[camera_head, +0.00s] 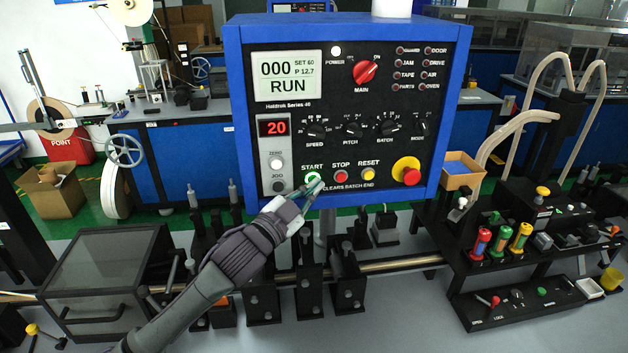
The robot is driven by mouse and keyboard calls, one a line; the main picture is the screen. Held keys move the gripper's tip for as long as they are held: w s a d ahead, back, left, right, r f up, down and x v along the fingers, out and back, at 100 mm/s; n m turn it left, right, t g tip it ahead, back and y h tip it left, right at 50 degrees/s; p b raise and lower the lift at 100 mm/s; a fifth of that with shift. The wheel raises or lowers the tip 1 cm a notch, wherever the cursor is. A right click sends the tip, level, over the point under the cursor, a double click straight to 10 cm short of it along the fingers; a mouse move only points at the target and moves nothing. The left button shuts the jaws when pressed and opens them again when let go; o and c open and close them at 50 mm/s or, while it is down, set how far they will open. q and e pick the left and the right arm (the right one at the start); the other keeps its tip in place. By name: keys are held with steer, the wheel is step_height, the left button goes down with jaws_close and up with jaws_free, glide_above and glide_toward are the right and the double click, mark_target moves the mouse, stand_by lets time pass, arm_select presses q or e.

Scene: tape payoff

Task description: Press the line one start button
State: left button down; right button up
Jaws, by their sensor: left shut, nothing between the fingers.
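The control panel (262,123) is a blue-framed box with a black face in the middle of the head view. Its green START button (312,177) is at the lower left of the face, left of the red STOP button (341,175) and the RESET button (369,174). The display (288,76) reads 000, SET 60, P 12.7 and RUN. My left gripper (314,187) is shut and empty, its fingertips at the START button's lower edge. I cannot tell whether they touch it. My right gripper is not in view.
A red emergency knob (411,176) on a yellow base is at the panel's lower right. A black glass-topped box (98,262) stands at the lower left. A black console with coloured handles (540,240) is at the right. Black brackets (347,280) stand along a rail below the panel.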

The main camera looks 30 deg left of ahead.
arm_select(q)
steer(key=s+d, duration=0.3)
steer(key=s, duration=0.1)
steer(key=shift+s+d+p, duration=0.35)
steer(key=shift+s+p, duration=0.05)
stand_by(0.9)
